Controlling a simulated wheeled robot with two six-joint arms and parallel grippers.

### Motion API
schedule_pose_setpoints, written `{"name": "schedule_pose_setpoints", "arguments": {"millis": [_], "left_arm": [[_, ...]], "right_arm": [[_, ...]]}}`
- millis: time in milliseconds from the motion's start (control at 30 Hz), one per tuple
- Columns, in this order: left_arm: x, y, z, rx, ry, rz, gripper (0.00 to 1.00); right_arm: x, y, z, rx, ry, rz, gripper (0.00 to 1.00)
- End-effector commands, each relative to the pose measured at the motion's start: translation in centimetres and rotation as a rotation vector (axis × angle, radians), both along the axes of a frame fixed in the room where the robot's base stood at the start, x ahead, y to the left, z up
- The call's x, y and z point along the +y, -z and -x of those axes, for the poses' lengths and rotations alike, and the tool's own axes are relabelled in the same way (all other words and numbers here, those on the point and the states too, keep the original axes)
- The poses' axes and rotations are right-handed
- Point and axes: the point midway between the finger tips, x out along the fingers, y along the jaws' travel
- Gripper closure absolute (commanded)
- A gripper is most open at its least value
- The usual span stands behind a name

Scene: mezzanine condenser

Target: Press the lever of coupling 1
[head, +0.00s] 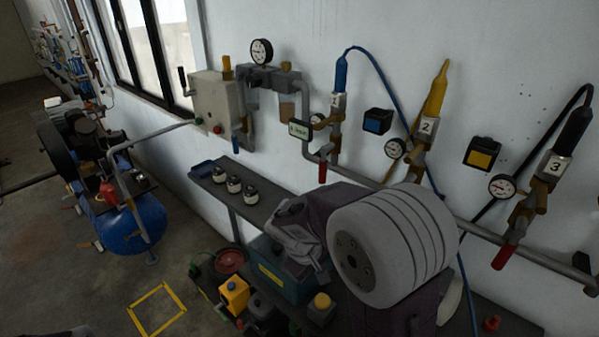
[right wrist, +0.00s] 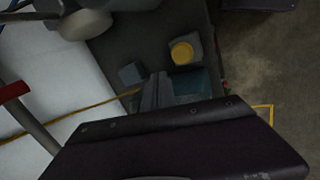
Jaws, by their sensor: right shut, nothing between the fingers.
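Coupling 1 (head: 336,103) is on the wall pipe, with a white label "1" and a blue hose plug (head: 341,73) in its top. Its red lever (head: 322,172) hangs down below it. My right gripper (head: 305,248) is below the lever and apart from it, over the shelf. In the right wrist view its fingers (right wrist: 157,88) are together with nothing between them. A red lever (right wrist: 13,92) shows at the left edge of that view; I cannot tell which coupling it belongs to. My left gripper is not in view.
Coupling 2 (head: 426,127) with a yellow plug and coupling 3 (head: 552,168) with a black plug are to the right. A gauge (head: 317,120) and a small sign (head: 300,130) sit beside coupling 1. The dark shelf (head: 262,205) holds several jars and boxes. A blue compressor (head: 130,228) stands left.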

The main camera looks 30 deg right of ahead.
Motion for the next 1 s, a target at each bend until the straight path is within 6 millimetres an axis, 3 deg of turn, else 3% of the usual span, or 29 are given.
{"name": "schedule_pose_setpoints", "arguments": {"millis": [167, 300, 400, 500, 700, 1000], "left_arm": [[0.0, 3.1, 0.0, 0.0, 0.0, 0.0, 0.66], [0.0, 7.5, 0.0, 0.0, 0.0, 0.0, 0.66], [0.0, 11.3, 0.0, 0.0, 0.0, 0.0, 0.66], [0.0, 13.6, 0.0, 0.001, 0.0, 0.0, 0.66], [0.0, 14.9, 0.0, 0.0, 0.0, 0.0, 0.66], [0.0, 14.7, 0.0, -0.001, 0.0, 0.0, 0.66]], "right_arm": [[-4.5, -2.4, -6.2, -0.057, -0.093, 0.289, 1.0], [-7.1, -6.6, -14.3, -0.187, -0.168, 0.642, 1.0], [-6.2, -9.5, -19.8, -0.321, -0.209, 0.892, 1.0], [-4.2, -10.6, -22.8, -0.406, -0.242, 1.023, 1.0], [-1.9, -10.0, -24.8, -0.451, -0.283, 1.085, 1.0], [-1.8, -10.3, -24.9, -0.452, -0.287, 1.086, 1.0]]}}
